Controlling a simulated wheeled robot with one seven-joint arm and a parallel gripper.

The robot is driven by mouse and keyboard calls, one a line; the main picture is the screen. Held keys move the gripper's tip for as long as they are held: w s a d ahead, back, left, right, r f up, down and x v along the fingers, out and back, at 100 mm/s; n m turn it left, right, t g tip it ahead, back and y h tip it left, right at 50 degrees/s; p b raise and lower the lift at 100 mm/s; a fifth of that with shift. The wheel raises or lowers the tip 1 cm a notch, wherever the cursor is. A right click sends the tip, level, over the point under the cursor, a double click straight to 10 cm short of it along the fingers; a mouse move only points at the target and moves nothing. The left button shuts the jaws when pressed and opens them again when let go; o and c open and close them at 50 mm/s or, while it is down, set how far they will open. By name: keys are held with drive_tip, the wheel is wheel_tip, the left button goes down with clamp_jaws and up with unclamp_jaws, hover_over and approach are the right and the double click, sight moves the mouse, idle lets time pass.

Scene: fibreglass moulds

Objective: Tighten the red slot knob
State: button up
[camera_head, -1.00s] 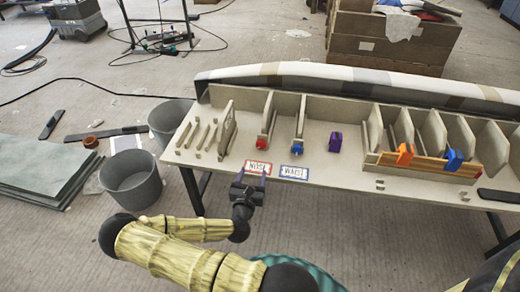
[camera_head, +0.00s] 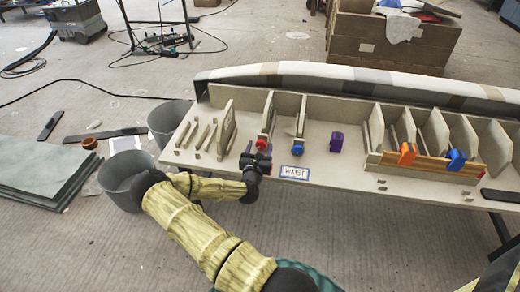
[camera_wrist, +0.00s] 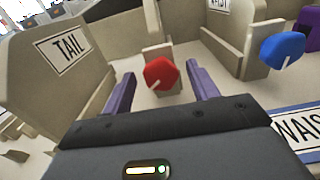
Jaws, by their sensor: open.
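The red slot knob (camera_wrist: 162,73) sits on a small beige upright block (camera_wrist: 158,52) in the wrist view, with a pale slot mark on its face. In the head view the red knob (camera_head: 261,144) shows just beyond my gripper. My gripper (camera_wrist: 158,88) is open, its two purple fingers on the left and right of the red knob with gaps on both sides. The knob appears ahead of the fingertips; I cannot tell the exact distance. In the head view my gripper (camera_head: 257,153) is over the front part of the bench (camera_head: 330,172) and hides the red-framed label there.
A blue knob (camera_wrist: 283,49) stands to the right on its own block. A panel marked TAIL (camera_wrist: 60,55) rises on the left. A purple piece (camera_head: 336,141) and orange (camera_head: 407,153) and blue clamps (camera_head: 456,160) are further right. A blue-framed label (camera_head: 294,173) lies on the bench.

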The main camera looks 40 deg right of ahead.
drive_tip(key=c, duration=1)
drive_tip(key=shift+m, duration=0.5)
drive_tip(key=shift+m+p, duration=0.3)
drive_tip(key=shift+m, duration=2.3)
drive_tip(key=o, duration=1)
drive_tip(key=shift+s, duration=0.1)
